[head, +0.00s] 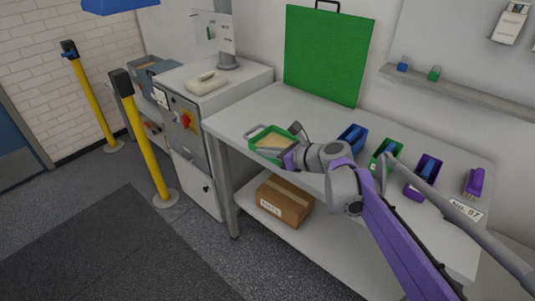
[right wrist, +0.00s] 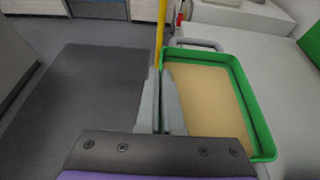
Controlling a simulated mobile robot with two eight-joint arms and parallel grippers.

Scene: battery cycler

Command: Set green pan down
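The green pan (head: 262,135) is a shallow tray with a tan inner floor and a grey handle at its far left end. It is at the left front part of the grey workbench (head: 240,113); I cannot tell whether it touches the top. My right gripper (head: 286,157) is at the pan's near right side. In the right wrist view its two grey fingers (right wrist: 161,105) are close together, with the wall of the green pan (right wrist: 262,125) between them. The pan looks roughly level. My left gripper is not in view.
A blue bin (head: 352,138), a green bin (head: 396,149) and a purple bin (head: 429,167) stand along the bench to the right. A cardboard box (head: 285,199) sits on the lower shelf. A green board (head: 327,55) stands behind. A grey cabinet (head: 243,82) adjoins the bench's left.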

